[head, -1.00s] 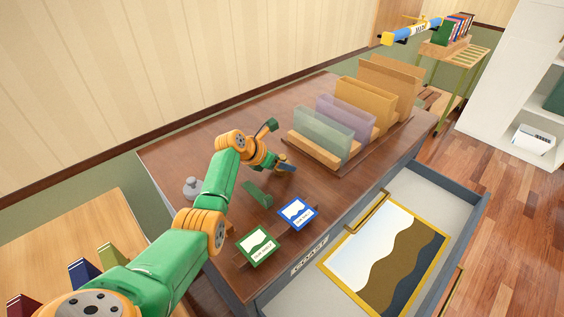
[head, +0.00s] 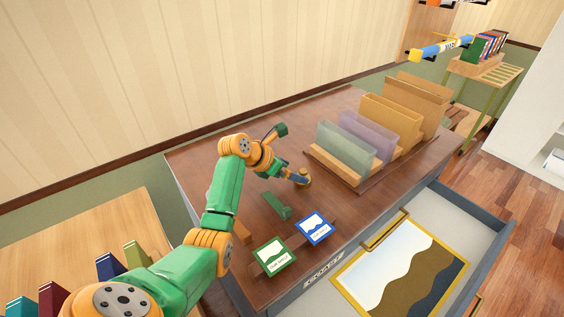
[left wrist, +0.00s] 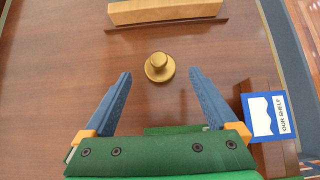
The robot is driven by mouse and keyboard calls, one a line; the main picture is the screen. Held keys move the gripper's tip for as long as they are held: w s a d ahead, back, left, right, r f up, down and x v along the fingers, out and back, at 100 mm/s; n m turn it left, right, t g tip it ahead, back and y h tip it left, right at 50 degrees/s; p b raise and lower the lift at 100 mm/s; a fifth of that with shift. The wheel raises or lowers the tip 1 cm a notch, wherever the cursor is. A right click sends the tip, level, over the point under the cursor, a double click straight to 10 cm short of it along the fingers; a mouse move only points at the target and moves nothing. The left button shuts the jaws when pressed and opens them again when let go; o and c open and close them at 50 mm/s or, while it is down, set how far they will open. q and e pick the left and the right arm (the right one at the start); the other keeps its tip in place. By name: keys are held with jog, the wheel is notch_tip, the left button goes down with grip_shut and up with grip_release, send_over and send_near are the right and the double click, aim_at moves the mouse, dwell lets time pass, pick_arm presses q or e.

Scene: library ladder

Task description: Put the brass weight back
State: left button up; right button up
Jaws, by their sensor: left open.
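The brass weight (left wrist: 159,67) is a round knobbed piece standing upright on the brown desk top (left wrist: 60,60). In the head view the weight (head: 305,175) shows partly, just past my left fingers. My left gripper (head: 297,178) is low over the desk and open. In the left wrist view its two blue fingers (left wrist: 160,73) are spread, with the weight between and slightly beyond the tips, apparently touching neither. My right gripper is not in view.
A divider rack (head: 338,167) stands beyond the weight. The drawer (head: 476,220) is open, holding a framed picture (head: 400,270). Bare desk surrounds the weight.

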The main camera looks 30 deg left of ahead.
pick_arm(q)
jog(key=v, duration=0.5)
jog(key=shift+s+r, duration=0.2)
jog(key=shift+r, duration=0.05)
